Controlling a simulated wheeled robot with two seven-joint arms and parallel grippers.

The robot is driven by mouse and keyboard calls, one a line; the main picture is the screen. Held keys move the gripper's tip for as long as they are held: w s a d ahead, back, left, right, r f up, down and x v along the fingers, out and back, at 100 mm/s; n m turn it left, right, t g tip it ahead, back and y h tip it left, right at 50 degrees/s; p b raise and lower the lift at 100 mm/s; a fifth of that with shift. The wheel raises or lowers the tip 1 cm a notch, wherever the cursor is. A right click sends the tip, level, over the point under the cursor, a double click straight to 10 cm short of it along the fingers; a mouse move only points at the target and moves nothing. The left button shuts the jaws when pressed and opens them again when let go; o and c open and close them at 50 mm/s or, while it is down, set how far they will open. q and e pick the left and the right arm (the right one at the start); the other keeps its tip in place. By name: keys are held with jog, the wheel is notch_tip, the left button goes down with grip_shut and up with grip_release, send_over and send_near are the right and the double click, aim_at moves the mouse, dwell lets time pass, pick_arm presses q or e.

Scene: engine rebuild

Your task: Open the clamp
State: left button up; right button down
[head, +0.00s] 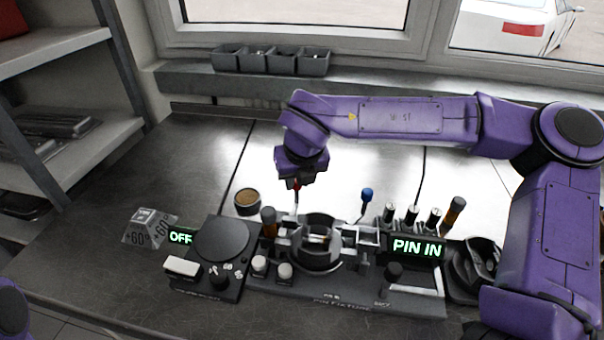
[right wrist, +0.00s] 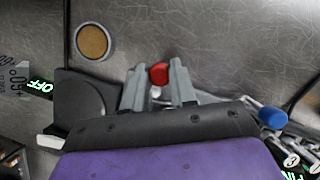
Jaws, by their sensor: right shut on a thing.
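The pin fixture (head: 375,299) stands on the bench, with a round clamp ring (head: 318,255) in its middle. A lever with a red knob (head: 297,185) rises upright at its back left, and one with a blue knob (head: 367,194) leans at its back right. My right gripper (head: 299,180) points down over the red-knobbed lever. In the right wrist view the red knob (right wrist: 159,73) sits between the two grey fingers, which are shut on it. The blue knob (right wrist: 273,117) is off to the right there. My left gripper is out of view.
A dark dial unit (head: 222,240) with an "OFF" display (head: 180,236) stands left of the fixture. A "PIN IN" display (head: 417,248) is on the right. A round brown-filled cup (head: 247,200) stands behind. Grey bins (head: 270,60) sit on the sill. The left bench is mostly clear.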

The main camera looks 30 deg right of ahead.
jog(key=shift+w+a+r+n+y+p, duration=0.1)
jog(key=shift+r+n+y+p, duration=0.1)
jog(key=shift+n+p, duration=0.2)
jog(key=shift+w+a+r+n+y+p, duration=0.1)
jog(key=shift+n+y+p, duration=0.15)
jog(key=shift+n, duration=0.25)
jog(key=n+p, duration=0.2)
jog(key=a+n+y+p, duration=0.1)
jog(key=n+p, duration=0.1)
jog(key=a+n+y+p, duration=0.1)
jog(key=n+p, duration=0.1)
jog(key=p, duration=0.1)
jog(key=shift+w+f+g, duration=0.2)
jog(key=shift+w+g, duration=0.05)
jog(key=shift+g, duration=0.05)
jog(key=shift+f, duration=0.1)
jog(key=c, duration=0.9)
grip_release()
jog(key=shift+s, duration=0.1)
